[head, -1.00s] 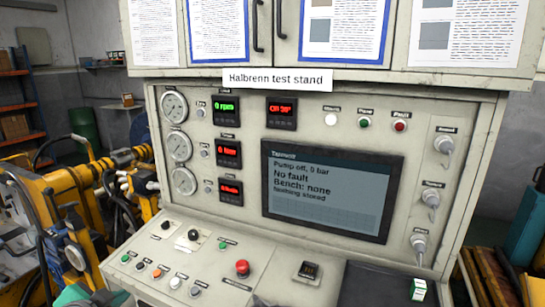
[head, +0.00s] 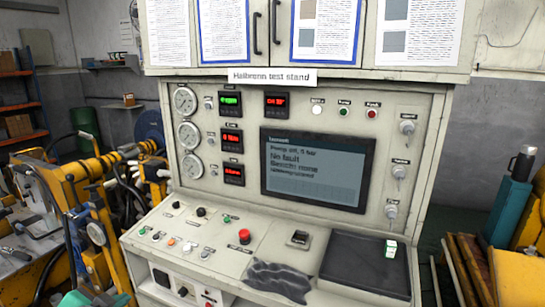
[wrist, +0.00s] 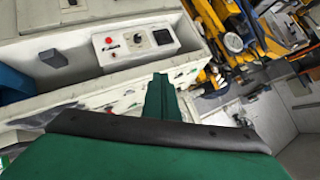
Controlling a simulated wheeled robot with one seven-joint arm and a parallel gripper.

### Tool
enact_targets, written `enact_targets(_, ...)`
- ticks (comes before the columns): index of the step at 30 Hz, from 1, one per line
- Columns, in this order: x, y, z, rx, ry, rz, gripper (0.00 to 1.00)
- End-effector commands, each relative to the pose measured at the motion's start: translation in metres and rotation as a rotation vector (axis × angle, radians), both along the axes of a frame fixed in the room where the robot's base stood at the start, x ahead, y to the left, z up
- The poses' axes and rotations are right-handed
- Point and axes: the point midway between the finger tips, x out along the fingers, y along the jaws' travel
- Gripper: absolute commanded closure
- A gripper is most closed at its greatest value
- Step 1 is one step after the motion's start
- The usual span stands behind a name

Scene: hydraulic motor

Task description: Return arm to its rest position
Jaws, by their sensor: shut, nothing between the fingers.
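My gripper (wrist: 160,98) shows in the wrist view as green fingers pressed together beyond a dark edge, with nothing between them. The fingers point toward the front of the test stand, near a white panel with a red button (wrist: 137,43). I cannot tell how far they are from it. In the head view the gripper cannot be made out clearly. The Halbrenn test stand (head: 215,262) fills the middle there, with a screen (head: 317,170) reading pump off and no fault.
A crumpled grey cloth (head: 275,280) and a dark tray (head: 365,268) with a small green-and-white box (head: 391,249) lie on the stand's desk. Yellow machinery (head: 85,190) crowds the left. A teal container with a flask (head: 511,200) stands at the right.

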Motion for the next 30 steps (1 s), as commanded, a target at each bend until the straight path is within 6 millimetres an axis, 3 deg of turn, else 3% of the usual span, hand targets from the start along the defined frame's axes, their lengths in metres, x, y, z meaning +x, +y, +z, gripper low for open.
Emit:
enact_targets(8,0.013,-0.026,-0.029,-0.069,-0.052,0.018,1.00)
enact_targets(14,0.023,-0.057,-0.058,-0.138,-0.101,0.037,1.00)
enact_targets(22,0.026,-0.124,-0.122,-0.284,-0.190,0.099,1.00)
enact_targets(30,0.001,-0.191,-0.182,-0.408,-0.257,0.176,1.00)
